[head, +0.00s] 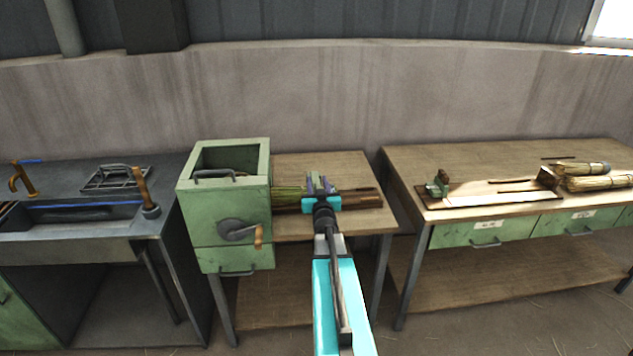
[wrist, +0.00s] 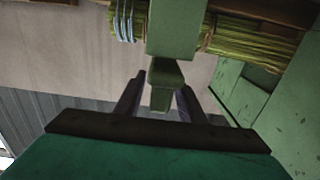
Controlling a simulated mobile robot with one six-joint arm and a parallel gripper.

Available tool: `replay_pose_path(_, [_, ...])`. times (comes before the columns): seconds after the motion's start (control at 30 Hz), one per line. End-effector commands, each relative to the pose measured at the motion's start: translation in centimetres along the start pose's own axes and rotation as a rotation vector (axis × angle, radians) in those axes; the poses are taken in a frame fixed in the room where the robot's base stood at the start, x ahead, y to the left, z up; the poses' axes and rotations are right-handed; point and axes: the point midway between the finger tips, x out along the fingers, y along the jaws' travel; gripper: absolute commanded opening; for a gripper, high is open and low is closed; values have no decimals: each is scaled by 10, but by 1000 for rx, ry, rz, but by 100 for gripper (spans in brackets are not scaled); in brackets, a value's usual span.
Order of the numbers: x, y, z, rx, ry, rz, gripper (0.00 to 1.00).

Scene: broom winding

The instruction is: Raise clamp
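The clamp is a green block (wrist: 175,30) with a narrower tab (wrist: 163,73) below it, close against the straw bundle in the wrist view. My gripper (head: 319,184) is at the bundle, right of the green winding machine (head: 224,205). In the wrist view my gripper (wrist: 160,92) has its two dark fingers apart, one on each side of the tab, with small gaps showing. The straw bundle (head: 289,193) runs right from the machine; it shows in the wrist view (wrist: 250,35) with pale blue wire (wrist: 124,20) around it. My gripper hides most of the clamp in the head view.
The machine has a crank with a wooden handle (head: 258,236) at its front and stands on a wooden table (head: 310,164). A dark workbench (head: 95,250) stands left. Another table (head: 450,165) at right holds finished straw bundles (head: 598,182) and tools.

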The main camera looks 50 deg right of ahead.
Motion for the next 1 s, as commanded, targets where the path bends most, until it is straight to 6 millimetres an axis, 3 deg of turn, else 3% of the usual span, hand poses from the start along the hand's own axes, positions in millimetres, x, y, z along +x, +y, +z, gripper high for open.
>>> replay_pose_path(0.57, [10,1,0,0,0,1,36])
replay_pose_path(0.77, [10,1,0,0,0,1,2])
replay_pose_path(1.0, [9,-2,0,0,0,0,0])
